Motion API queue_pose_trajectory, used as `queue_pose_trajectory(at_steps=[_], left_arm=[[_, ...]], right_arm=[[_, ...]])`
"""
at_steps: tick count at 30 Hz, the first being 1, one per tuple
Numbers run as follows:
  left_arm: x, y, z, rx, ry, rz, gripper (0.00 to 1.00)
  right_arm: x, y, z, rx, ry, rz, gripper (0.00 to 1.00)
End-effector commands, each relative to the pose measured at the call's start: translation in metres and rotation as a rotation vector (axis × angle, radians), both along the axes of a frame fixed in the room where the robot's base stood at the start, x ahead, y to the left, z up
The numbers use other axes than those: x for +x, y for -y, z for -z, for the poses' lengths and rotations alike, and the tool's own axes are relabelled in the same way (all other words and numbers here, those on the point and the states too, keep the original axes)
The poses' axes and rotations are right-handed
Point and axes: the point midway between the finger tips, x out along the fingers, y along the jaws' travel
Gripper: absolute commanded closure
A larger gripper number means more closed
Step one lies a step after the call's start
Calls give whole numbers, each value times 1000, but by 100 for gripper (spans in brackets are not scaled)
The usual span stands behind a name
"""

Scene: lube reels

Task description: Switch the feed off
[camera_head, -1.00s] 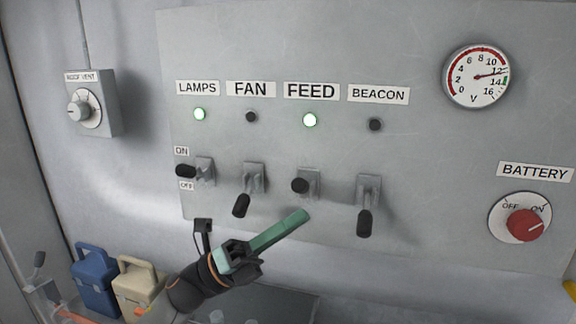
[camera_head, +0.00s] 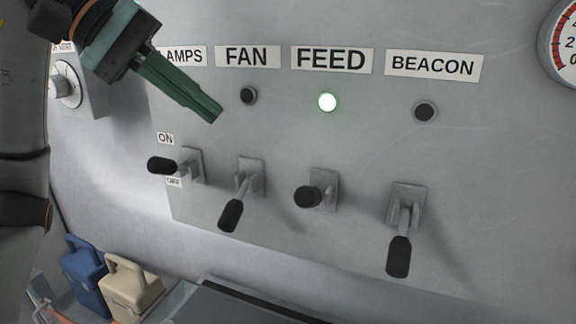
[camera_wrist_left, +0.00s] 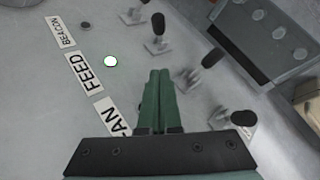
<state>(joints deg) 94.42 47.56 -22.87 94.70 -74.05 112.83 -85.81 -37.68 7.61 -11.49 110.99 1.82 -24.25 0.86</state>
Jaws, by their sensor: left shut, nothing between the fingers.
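The FEED lever (camera_head: 310,196) sticks out towards me from the panel, its black knob well above the hanging FAN and BEACON knobs. The FEED lamp (camera_head: 327,102) above it glows green, under the FEED label (camera_head: 331,60). In the left wrist view, the lit FEED lamp (camera_wrist_left: 110,61) and FEED label (camera_wrist_left: 84,73) show left of the fingers. My left gripper (camera_head: 214,114) is shut and empty, in front of the panel at upper left, over part of the LAMPS label. Its tips are above and left of the FEED lever, apart from it. My right gripper is out of view.
The LAMPS lever (camera_head: 178,165) sticks out by the ON mark. The FAN lever (camera_head: 237,200) and BEACON lever (camera_head: 400,245) hang down, their lamps dark. Blue (camera_head: 84,272) and beige (camera_head: 134,290) containers stand below left. A gauge (camera_head: 565,45) is at the right edge.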

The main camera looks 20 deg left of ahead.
Motion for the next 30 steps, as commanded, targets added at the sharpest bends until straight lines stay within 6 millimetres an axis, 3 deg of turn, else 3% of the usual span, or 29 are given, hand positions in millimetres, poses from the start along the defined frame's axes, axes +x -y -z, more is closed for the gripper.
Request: queue_pose_trajectory(at_steps=[14,30], left_arm=[[2,3,5,9,4,-1,100],[36,68,75,8,5,3,100]], right_arm=[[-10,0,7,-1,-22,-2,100],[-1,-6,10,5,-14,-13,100]])
